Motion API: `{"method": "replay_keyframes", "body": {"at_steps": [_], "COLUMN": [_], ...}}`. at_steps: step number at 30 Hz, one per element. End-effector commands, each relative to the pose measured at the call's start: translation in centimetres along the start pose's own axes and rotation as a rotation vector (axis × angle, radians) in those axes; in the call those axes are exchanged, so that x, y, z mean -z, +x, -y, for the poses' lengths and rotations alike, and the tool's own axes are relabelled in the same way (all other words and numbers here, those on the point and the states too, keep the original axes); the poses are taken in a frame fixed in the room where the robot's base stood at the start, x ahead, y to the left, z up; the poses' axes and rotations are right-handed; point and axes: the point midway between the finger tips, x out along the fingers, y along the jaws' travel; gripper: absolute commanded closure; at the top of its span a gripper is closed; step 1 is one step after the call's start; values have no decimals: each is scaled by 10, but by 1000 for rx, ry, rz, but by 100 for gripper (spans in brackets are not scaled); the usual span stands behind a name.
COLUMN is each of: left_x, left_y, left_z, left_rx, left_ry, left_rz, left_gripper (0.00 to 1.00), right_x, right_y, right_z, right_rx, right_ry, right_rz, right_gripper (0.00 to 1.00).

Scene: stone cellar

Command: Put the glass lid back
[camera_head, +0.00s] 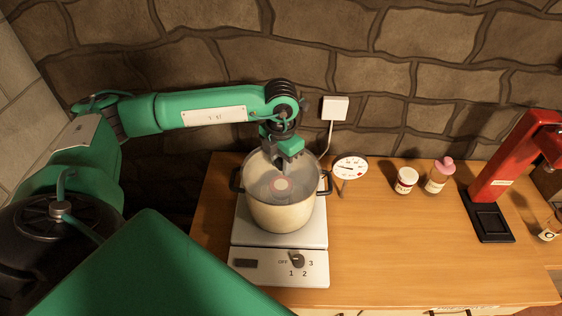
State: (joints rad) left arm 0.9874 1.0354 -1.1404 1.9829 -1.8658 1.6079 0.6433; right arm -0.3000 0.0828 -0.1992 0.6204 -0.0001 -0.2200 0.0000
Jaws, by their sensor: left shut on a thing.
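The glass lid (258,174) is a see-through disc over the mouth of a cream pot (282,216) with two dark side handles. My left gripper (281,162) points down over the lid and is shut on it, near its middle. The fingertips are small and partly hidden by the wrist. I cannot tell whether the lid's rim touches the pot's rim or hangs just above it. A round reddish and white shape shows through the glass. My right gripper is out of view.
The pot stands on a white hot plate (243,236) with a dark knob (297,260). A round dial gauge (349,168) is close to the pot's right. Two jars (405,181) (439,176) and a red machine (513,160) stand farther right. The wooden counter (390,245) is clear in front.

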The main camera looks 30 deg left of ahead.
Motion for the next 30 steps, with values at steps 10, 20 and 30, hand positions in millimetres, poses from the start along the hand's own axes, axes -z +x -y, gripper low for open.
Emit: {"method": "replay_keyframes", "body": {"at_steps": [10, 20, 30], "left_x": [0, 0, -1], "left_y": [1, -5, -58], "left_z": [0, 0, 0], "left_rx": [0, 0, 0], "left_ry": [0, 0, 1], "left_rz": [0, 0, 8], "left_gripper": [49, 49, 49], "right_x": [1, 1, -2], "right_y": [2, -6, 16], "right_z": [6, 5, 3], "right_rx": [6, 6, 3], "right_ry": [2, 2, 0], "right_rz": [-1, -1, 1], "right_gripper": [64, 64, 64]}}
